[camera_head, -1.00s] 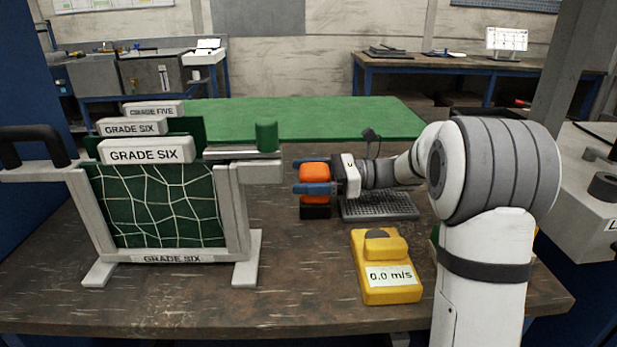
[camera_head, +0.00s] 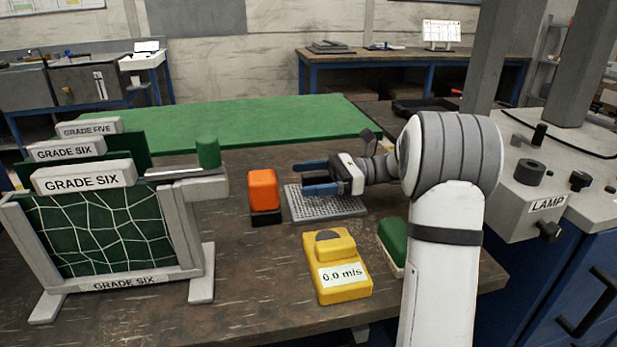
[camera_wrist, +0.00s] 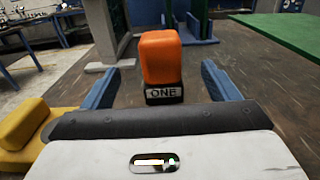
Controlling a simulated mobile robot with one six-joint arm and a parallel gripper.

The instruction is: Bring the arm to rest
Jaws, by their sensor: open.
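My gripper (camera_head: 318,176) is open and empty in the head view, with its blue fingers pointing left above the grey perforated plate (camera_head: 345,206). An orange block on a black base (camera_head: 263,191) stands upright on the table, left of my fingertips and apart from them. In the wrist view the orange block (camera_wrist: 161,56) stands ahead, in line with the gap between the two spread fingers (camera_wrist: 165,88). Its black base carries the label ONE.
A yellow meter (camera_head: 335,262) reading 0.0 m/s lies in front of my gripper. A green block (camera_head: 393,244) lies beside my arm. GRADE SIX frames (camera_head: 105,235) stand at left. A LAMP-labelled grey unit (camera_head: 550,195) stands at right.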

